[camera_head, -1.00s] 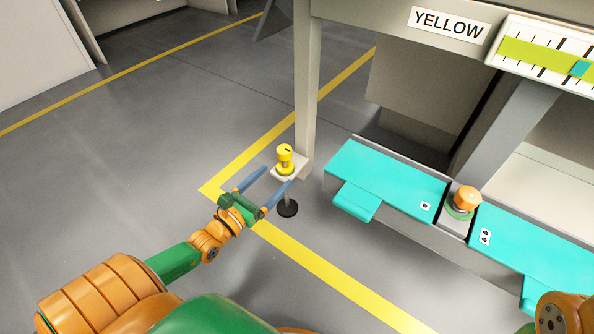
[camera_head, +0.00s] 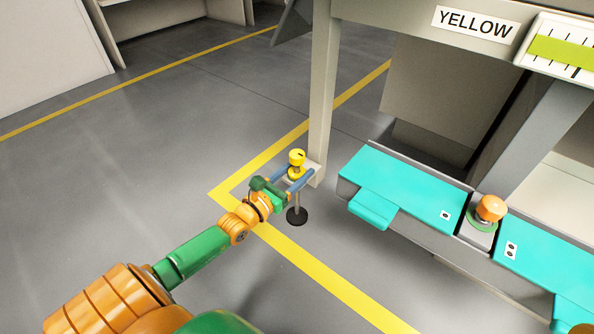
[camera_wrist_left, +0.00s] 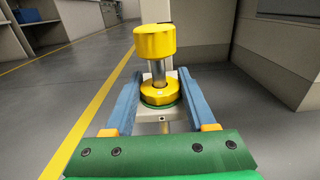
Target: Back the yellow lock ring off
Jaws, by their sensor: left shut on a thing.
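The yellow lock ring (camera_head: 295,174) sits low on a post below a yellow knob (camera_head: 297,157), on a pale bracket at the press leg. In the left wrist view the lock ring (camera_wrist_left: 160,93) rests over a green disc, and the knob (camera_wrist_left: 155,42) stands above it on a metal stem. My left gripper (camera_head: 297,171) has its blue fingers on both sides of the ring and is shut on it. The knob is above the fingers and free of them. My right gripper is out of view.
The press leg (camera_head: 322,95) rises just behind the ring. Turquoise panels (camera_head: 400,185) with an orange knob (camera_head: 490,208) on a green collar lie to the right. A YELLOW sign (camera_head: 474,22) is above. The grey floor at left is clear.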

